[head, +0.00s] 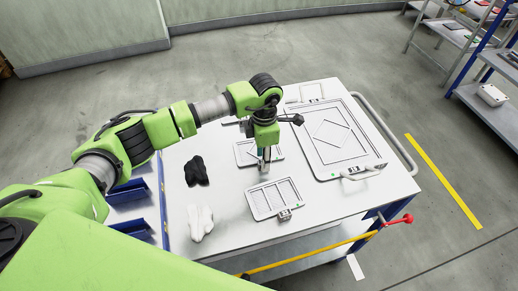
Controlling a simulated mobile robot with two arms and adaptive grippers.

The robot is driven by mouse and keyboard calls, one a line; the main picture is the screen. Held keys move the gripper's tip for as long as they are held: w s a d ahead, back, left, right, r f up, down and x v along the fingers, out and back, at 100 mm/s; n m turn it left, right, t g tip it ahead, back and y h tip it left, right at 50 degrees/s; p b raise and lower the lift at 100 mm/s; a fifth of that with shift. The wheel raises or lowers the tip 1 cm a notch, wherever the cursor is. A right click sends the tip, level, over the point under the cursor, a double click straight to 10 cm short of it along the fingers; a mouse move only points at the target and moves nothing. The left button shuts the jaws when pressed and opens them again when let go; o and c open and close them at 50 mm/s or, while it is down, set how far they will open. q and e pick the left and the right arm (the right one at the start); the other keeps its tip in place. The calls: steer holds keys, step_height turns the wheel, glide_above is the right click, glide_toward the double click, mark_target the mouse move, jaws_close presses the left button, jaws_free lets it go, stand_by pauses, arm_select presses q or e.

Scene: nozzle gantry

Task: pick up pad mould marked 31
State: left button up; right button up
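Several flat pale moulds lie on the white trolley top (229,218); their marks are too small to read, so I cannot tell which is 31. One small mould (243,153) with dark lines lies under and beside my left gripper (264,170), partly hidden by it. Another small mould (262,204) with rectangular outlines lies nearer the front. A large mould (350,154) with a diamond outline lies to the right. A further small mould (312,92) is at the back. My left gripper points down; I cannot tell whether its fingers are open or touch the mould. My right gripper is not in view.
Black gloves (196,171) and white gloves (200,222) lie on the left of the top. Blue bins (130,192) hang at its left side. A grey handle rail (398,145) runs along the right. Shelving (480,100) stands beyond open floor.

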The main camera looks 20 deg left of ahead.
arm_select(q)
steer(key=shift+f, duration=0.65)
jaws_close()
steer(key=shift+w+r, duration=0.1)
steer(key=shift+r, duration=0.05)
